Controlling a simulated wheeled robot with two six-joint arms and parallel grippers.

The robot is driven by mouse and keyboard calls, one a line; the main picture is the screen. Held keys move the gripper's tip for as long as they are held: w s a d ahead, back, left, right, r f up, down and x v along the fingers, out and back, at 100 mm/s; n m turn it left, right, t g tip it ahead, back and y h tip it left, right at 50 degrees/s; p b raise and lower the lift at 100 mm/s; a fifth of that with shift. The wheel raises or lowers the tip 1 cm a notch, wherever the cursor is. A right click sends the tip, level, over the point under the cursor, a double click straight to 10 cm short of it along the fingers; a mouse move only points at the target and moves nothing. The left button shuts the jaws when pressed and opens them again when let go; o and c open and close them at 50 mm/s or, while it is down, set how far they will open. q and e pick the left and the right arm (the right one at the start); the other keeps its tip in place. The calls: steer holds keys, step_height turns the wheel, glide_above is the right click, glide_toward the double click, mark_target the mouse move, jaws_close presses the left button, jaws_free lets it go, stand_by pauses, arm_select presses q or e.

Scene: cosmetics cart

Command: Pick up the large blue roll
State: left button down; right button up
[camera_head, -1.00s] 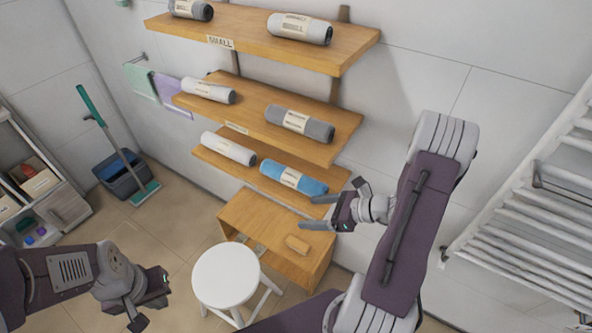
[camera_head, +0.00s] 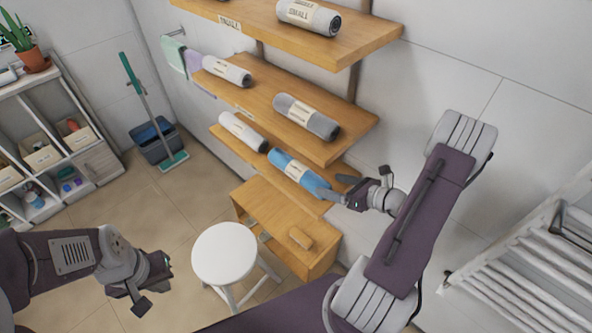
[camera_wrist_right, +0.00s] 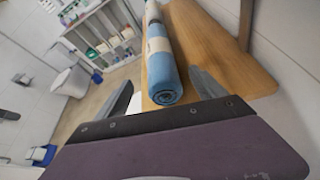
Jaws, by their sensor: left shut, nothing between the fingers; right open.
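The blue roll (camera_head: 299,173) with a pale paper band lies on the lowest wall shelf (camera_head: 262,162) in the head view. My right gripper (camera_head: 340,188) is open at the right end of this roll. In the right wrist view the blue roll (camera_wrist_right: 162,75) points away from me, its near end just ahead of and between the two spread fingers (camera_wrist_right: 163,92). I cannot tell whether a finger touches it. My left gripper (camera_head: 152,285) is shut and empty, low at the left, far from the shelves.
A white roll (camera_head: 243,131) lies left of the blue one. A grey roll (camera_head: 307,116) lies on the shelf above. Below stand a wooden cabinet (camera_head: 262,212) with a brush (camera_head: 300,238) and a white stool (camera_head: 224,252). A white rack (camera_head: 540,265) is at right.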

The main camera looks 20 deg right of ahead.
mark_target(323, 182)
steer(key=x, duration=0.3)
steer(key=shift+w+a, duration=0.15)
steer(key=shift+a, duration=0.1)
steer(key=shift+w+f, duration=0.25)
steer(key=shift+w, duration=0.1)
steer(key=x, duration=0.4)
steer(key=shift+f, duration=0.1)
steer(key=shift+w+f, duration=0.1)
steer(key=shift+w, duration=0.3)
steer(key=shift+s, duration=0.15)
steer(key=c, duration=0.4)
jaws_close()
